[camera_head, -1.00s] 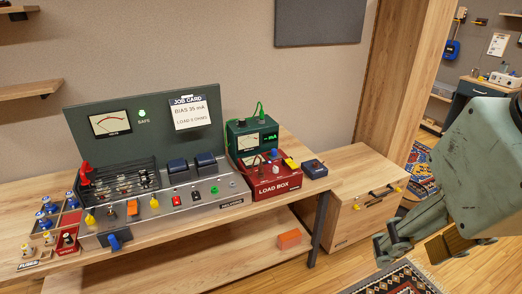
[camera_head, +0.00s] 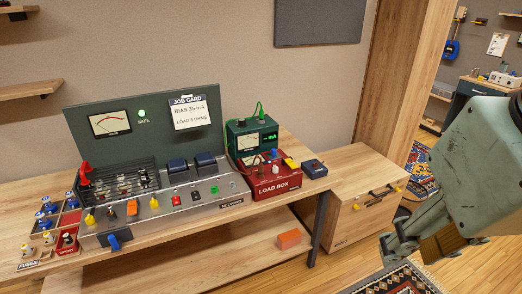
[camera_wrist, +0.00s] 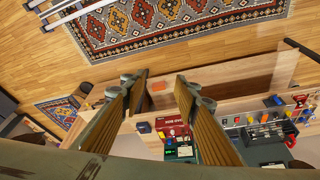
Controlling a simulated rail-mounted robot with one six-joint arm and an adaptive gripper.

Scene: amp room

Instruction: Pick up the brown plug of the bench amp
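The bench amp (camera_head: 180,205) is a silver chassis with knobs, switches and a dark green back panel, standing on the wooden bench. I cannot make out a brown plug on it for certain. It also shows at the right of the wrist view (camera_wrist: 262,133). My gripper (camera_wrist: 160,88) is open and empty, its two ribbed fingers apart. In the head view my gripper (camera_head: 420,248) hangs at the right, in front of the cabinet and well away from the amp.
A red load box (camera_head: 272,187) stands right of the amp, with a small dark blue box (camera_head: 314,168) beside it. A fuse tray (camera_head: 68,240) sits at the left. An orange block (camera_head: 289,239) lies on the lower shelf.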

